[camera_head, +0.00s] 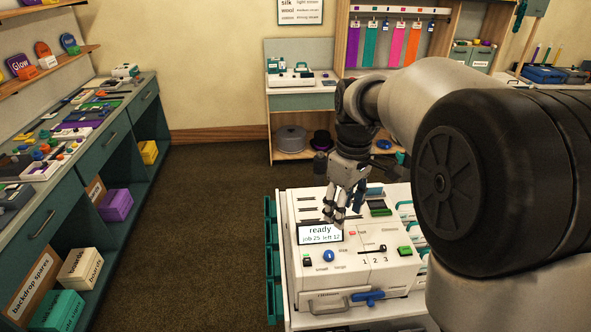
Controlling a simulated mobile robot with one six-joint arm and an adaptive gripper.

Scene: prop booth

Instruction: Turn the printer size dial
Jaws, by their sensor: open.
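The white printer (377,262) stands on a white cart in the lower middle of the head view. Its size dial (328,256) is a round blue knob on the front left of the sloped panel, with small printed labels around it. The direction it points is too small to tell. My gripper (334,219) hangs fingers down over the upper left of the panel, behind and above the dial and apart from it. It is open and holds nothing.
Near the dial are a dark button (308,261), a black slider (372,249) marked 1 2 3 and a green button (404,251). A blue handle (368,297) sits on the printer's front. Left stands a green counter (125,120) with many props. The floor between is clear.

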